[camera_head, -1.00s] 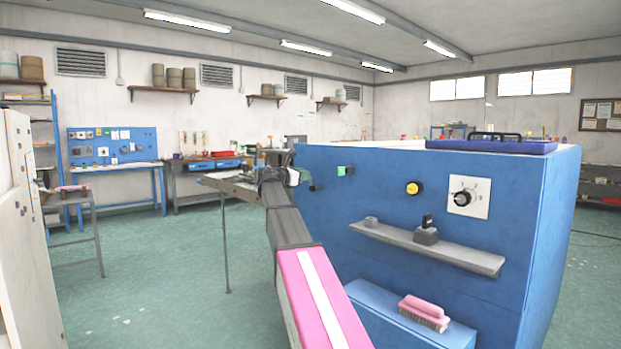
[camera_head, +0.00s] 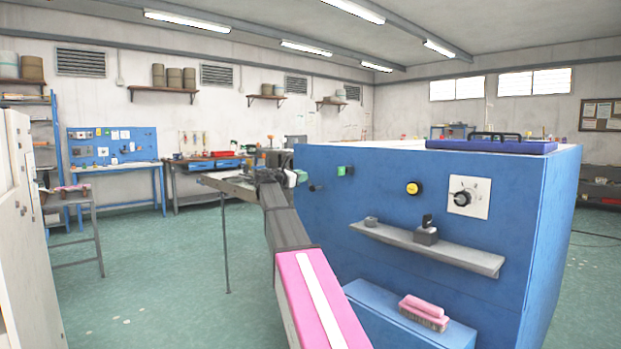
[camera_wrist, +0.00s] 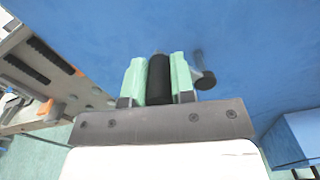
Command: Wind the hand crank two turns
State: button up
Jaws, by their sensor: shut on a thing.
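My gripper (camera_wrist: 158,76) has two pale green fingers, shut on a black cylindrical grip (camera_wrist: 159,82) in the wrist view. The grip appears to be the hand crank's handle. Just right of the fingers, a grey stem with a dark round end (camera_wrist: 205,79) stands out from the blue panel; I cannot tell how it joins the grip. In the head view my gripper (camera_head: 298,178) is small, at the left end of the blue cabinet face (camera_head: 385,215). A small dark round part (camera_head: 316,188) shows just right of it. The crank arm and its pivot are not clearly visible.
The cabinet carries a green button (camera_head: 345,170), a yellow button (camera_head: 413,188), a dial (camera_head: 464,197) and a grey shelf (camera_head: 460,255). A pink brush (camera_head: 424,308) lies below. A grey bench (camera_wrist: 38,75) is close left of the gripper. Open floor lies left.

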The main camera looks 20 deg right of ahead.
jog(key=shift+w, duration=0.1)
jog(key=shift+w+a+f, duration=0.25)
jog(key=shift+w+f, duration=0.3)
jog(key=shift+f, duration=0.05)
jog(key=shift+w+a+f, duration=0.15)
jog(key=shift+w+f, duration=0.3)
jog(key=shift+f, duration=0.25)
jog(key=shift+f, duration=0.1)
jog(key=shift+w+a+f, duration=0.1)
jog(key=shift+w+f, duration=0.15)
jog(key=shift+f, duration=0.5)
jog(key=shift+f, duration=0.1)
jog(key=shift+f, duration=0.8)
